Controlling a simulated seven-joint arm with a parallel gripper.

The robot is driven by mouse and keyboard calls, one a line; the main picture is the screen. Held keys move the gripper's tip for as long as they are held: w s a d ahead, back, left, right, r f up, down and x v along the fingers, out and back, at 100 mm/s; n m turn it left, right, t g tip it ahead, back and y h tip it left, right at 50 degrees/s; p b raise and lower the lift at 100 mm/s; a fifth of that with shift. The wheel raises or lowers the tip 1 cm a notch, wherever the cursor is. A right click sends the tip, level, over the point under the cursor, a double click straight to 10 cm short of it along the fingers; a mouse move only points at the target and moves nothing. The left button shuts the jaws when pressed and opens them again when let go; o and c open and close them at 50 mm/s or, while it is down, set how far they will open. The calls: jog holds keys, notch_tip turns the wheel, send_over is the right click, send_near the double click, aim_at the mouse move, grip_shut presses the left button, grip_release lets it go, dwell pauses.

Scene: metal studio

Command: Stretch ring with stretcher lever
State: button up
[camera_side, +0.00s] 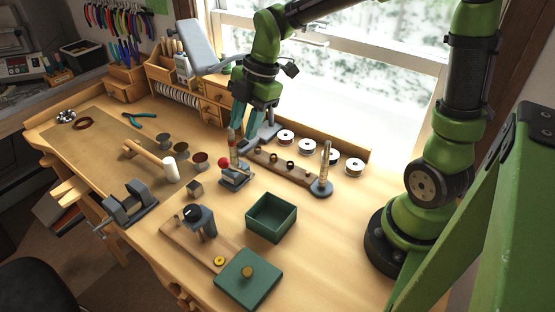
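The ring stretcher (235,178) is a small grey-blue device with an upright tapered post and a lever ending in a red ball (223,162). It stands near the middle of the bench. My gripper (241,143) points down, its teal fingers close to the top of the stretcher's post. Whether the fingers touch the post, or hold a ring, is too small to tell. Several dark rings (274,158) sit on a wooden strip (298,174) just right of the stretcher.
A stepped mandrel on a round base (322,187) stands at the strip's right end. White spools (354,167) line the back. A mallet (169,169) and a small block (195,189) lie left.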

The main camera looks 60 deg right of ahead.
jog(key=v, duration=0.8)
